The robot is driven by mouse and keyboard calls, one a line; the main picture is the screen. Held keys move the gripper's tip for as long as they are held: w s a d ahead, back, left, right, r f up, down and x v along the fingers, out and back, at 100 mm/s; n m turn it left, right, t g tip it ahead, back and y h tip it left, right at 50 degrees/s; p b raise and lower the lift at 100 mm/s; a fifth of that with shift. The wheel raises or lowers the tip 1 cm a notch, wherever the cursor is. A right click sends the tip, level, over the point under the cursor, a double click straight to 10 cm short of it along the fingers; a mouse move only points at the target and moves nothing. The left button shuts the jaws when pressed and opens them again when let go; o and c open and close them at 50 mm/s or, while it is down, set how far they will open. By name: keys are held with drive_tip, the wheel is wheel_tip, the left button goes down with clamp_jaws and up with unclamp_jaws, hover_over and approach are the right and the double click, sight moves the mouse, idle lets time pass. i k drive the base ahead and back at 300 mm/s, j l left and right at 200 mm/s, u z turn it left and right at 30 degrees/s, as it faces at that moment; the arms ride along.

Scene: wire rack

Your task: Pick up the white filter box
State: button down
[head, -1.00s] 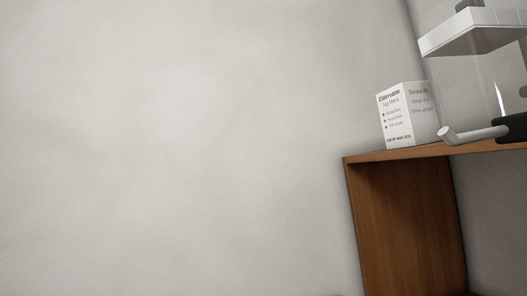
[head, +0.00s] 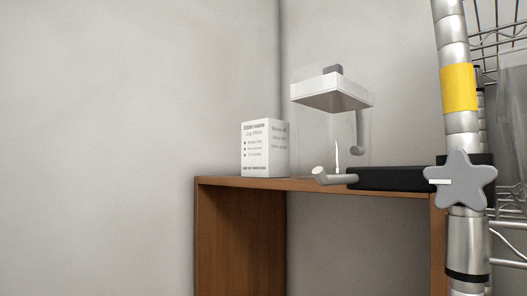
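The white filter box (head: 265,149) stands upright on the left end of a brown wooden shelf unit (head: 237,182). Its printed front and right side show. My gripper (head: 320,176) reaches in from the right, with a black body and a pale grey finger end. That end is to the right of the box, low near the shelf's front edge, apart from the box and in front of the jug. I see only one finger clearly, so I cannot tell its opening. Nothing shows held in it.
A clear jug with a white lid (head: 332,93) stands right of the box. A grey curved piece, seemingly its handle, hangs on its right. A wire rack (head: 505,40) stands at the far right. Plain wall lies left of the shelf, with free space in front.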

sight(265, 143)
drive_tip(key=i+j+z, duration=0.3)
drive_tip(key=i+j, duration=0.7)
drive_tip(key=j, duration=0.1)
